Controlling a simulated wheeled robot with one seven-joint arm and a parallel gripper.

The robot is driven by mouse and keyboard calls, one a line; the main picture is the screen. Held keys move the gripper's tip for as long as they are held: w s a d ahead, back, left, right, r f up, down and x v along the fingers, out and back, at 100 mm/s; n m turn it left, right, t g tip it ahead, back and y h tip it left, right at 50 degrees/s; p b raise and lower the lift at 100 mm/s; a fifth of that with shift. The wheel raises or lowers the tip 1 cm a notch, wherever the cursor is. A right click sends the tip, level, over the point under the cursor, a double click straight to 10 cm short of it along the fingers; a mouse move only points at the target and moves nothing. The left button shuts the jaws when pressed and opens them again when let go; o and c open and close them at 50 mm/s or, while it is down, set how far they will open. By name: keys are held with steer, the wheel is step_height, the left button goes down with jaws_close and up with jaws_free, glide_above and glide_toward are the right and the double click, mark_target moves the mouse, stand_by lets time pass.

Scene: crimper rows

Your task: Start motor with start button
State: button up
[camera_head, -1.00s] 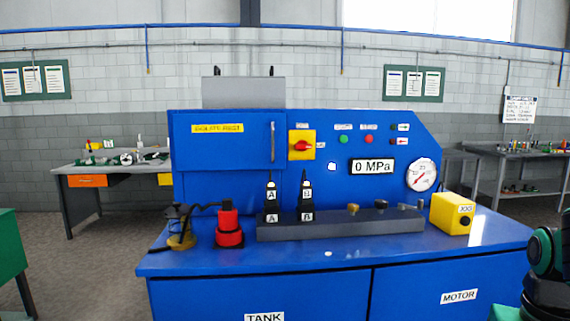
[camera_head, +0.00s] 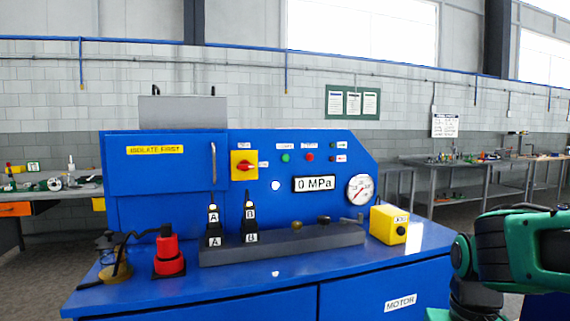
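The green start button (camera_head: 285,157) sits on the upright blue panel, under a small white label. A red button (camera_head: 310,157) is just to its right. A red rotary switch on a yellow plate (camera_head: 243,165) is to the left. The display (camera_head: 314,183) reads 0 MPa, with a round gauge (camera_head: 360,189) beside it. The "MOTOR" label (camera_head: 400,302) is on the lower front. My green and black arm shows at the lower right, well apart from the panel; my gripper cannot be made out.
On the bench top stand a red plug-like object (camera_head: 168,256), two black connectors marked A and B, a dark manifold bar (camera_head: 290,245) and a yellow box (camera_head: 388,224). Workbenches (camera_head: 470,165) stand behind on the right. The bench's front strip is mostly clear.

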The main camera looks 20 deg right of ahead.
jaws_close()
stand_by(1.5)
